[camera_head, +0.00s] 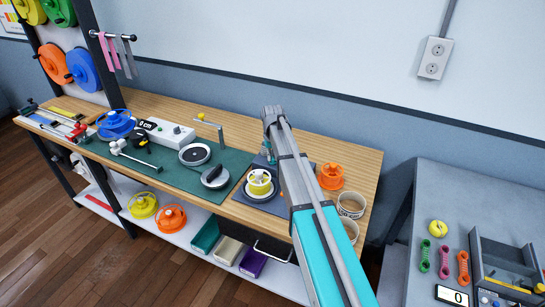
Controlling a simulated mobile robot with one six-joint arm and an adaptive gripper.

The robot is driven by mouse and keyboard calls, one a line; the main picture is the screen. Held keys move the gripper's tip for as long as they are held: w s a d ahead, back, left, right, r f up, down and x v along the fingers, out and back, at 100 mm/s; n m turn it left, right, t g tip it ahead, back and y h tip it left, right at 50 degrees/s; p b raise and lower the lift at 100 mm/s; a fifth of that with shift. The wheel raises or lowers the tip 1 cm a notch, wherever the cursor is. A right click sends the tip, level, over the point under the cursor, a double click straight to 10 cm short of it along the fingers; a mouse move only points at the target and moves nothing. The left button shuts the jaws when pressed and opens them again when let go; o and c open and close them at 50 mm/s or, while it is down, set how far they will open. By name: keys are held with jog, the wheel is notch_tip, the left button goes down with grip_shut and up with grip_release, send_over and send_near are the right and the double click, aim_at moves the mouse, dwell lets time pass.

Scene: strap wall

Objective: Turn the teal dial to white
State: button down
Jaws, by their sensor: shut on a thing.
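I cannot make out the teal dial for certain. A small grey and teal shape (267,152) shows just left of my arm's far end, too small to tell whether it is part of my wrist or of a fixture. My arm reaches from the bottom edge up over the dark grey plate (277,206) on the wooden bench. My gripper is not clearly visible; my own arm covers the area under its far end.
The wooden bench (361,160) holds a green mat (160,176) with black discs, a white "0 cm" box (167,131) and a blue reel (116,124). An orange reel (331,177) and tape rolls (351,205) stand right of my arm. A grey table (432,185) is at the right.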

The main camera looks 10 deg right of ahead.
jog(key=shift+n, duration=1.2)
jog(key=c, duration=0.7)
grip_release()
jog(key=shift+m, duration=0.3)
